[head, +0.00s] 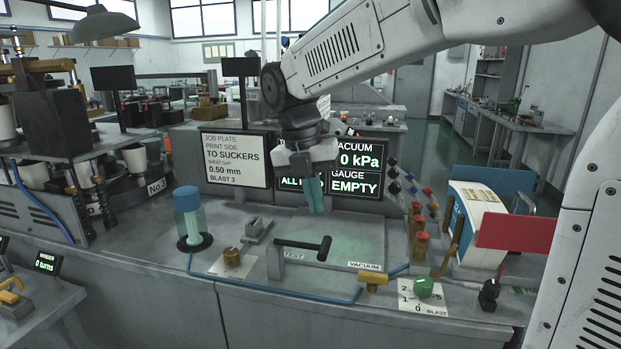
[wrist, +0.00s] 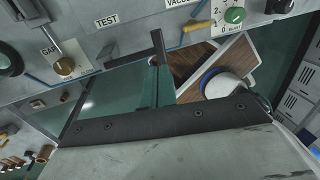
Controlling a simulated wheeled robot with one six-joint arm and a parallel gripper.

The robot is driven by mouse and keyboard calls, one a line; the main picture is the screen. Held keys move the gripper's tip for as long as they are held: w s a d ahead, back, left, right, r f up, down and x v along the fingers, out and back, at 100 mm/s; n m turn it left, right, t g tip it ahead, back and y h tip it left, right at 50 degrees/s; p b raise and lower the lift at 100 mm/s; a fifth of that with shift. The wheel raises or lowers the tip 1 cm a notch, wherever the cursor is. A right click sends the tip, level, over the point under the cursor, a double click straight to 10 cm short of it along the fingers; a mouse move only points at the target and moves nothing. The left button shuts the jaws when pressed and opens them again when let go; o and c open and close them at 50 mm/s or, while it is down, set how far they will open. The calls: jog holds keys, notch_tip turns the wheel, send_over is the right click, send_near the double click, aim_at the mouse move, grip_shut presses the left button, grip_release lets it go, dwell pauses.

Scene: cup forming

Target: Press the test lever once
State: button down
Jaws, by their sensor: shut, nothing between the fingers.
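The test lever (head: 303,246) is a black bar with a crosswise end, standing out from a grey bracket beside the TEST label (head: 295,256). My gripper (head: 315,209) hangs above and behind the lever in the head view, with its teal fingers pointing down and together. They look clear of the lever and hold nothing. In the wrist view, the lever's black end (wrist: 158,46) shows near the teal fingers (wrist: 154,84); the TEST label (wrist: 107,20) is at upper left. The exact gap between fingers and lever is hard to judge.
The display (head: 355,187) behind my gripper reads 0 kPa and EMPTY. A brass knob (head: 232,257) and blue-capped cylinder (head: 188,205) stand left of the lever. A yellow handle (head: 373,278) and green BLAST dial (head: 424,286) are at right. The bench front carries a blue hose.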

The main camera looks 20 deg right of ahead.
aim_at(323, 245)
jog(key=f, duration=0.4)
jog(key=d+f, duration=0.1)
jog(key=f, duration=0.2)
jog(key=shift+s, duration=0.4)
